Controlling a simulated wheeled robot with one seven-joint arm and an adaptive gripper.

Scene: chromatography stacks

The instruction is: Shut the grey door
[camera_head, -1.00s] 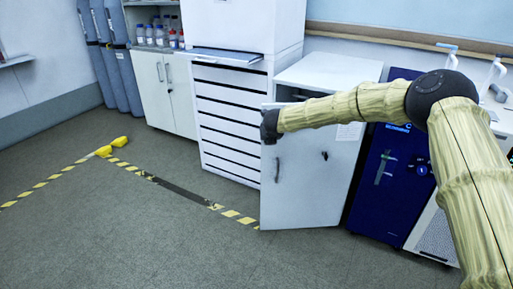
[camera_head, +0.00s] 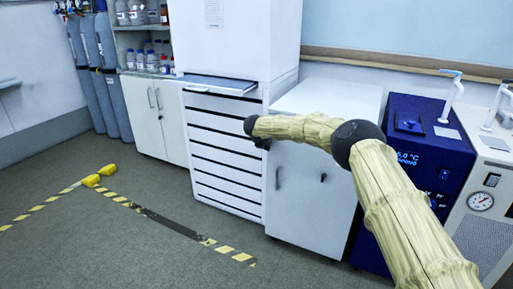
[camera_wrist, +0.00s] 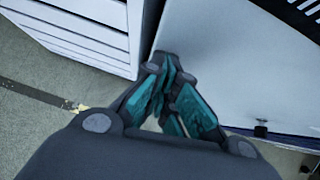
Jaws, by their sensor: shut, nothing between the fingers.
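The grey door (camera_head: 305,205) is the front of the low cabinet in the middle of the head view. It carries a dark handle (camera_head: 278,177) on its left side and a small dark fitting (camera_head: 323,177) farther right. The door looks flush with the cabinet or nearly so; my arm hides its top edge. My gripper (camera_head: 263,144) is at the door's upper left edge. In the wrist view, my gripper (camera_wrist: 172,60) is shut and empty, its fingertips over or against the pale door panel (camera_wrist: 235,70). I cannot tell whether they touch it.
A white drawer stack (camera_head: 222,150) stands just left of the door. A blue unit (camera_head: 410,135) and a white machine with a gauge (camera_head: 481,200) stand to the right. Open floor (camera_head: 130,255) with striped tape lies at front left. Gas cylinders (camera_head: 95,75) stand at back left.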

